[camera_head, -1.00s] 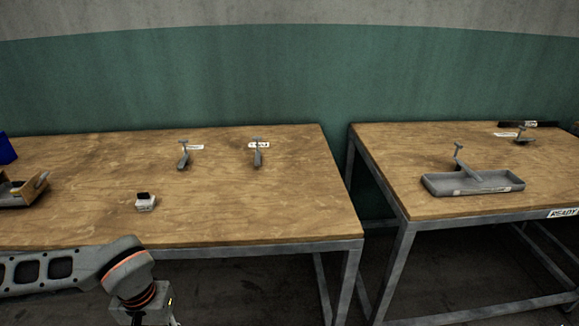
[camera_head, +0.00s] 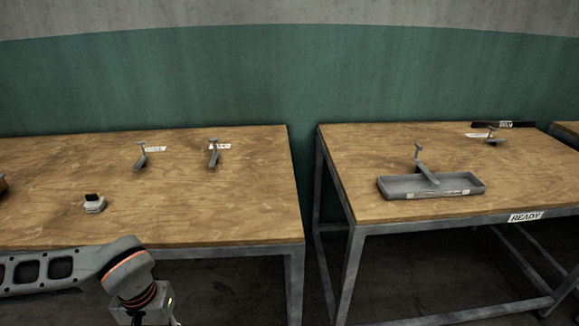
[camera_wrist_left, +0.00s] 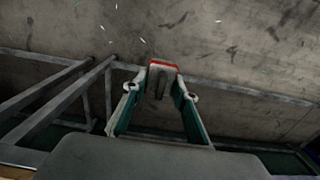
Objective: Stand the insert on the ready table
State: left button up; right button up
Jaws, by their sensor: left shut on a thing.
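My left gripper (camera_wrist_left: 160,88) is shut on a small grey piece with a red edge (camera_wrist_left: 163,65), seen in the left wrist view. It is held clear of the tables, with the floor behind it; its full shape is hidden by the fingers, so I cannot confirm it is the insert. In the head view only my left wrist shows at the bottom left, in front of the left table. The ready table (camera_head: 365,200) stands at the right, with a READY label (camera_head: 525,217) on its front edge. My right gripper is not in view.
On the ready table are a grey tray (camera_head: 400,189) with a lever-like grey piece (camera_head: 425,170) at it, another grey piece (camera_head: 492,138) and a black bar (camera_head: 503,124). A gap separates the tables.

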aim_at(466, 157)
jog(key=i+l, duration=0.1)
jog(key=l, duration=3.2)
jog(key=i, duration=0.05)
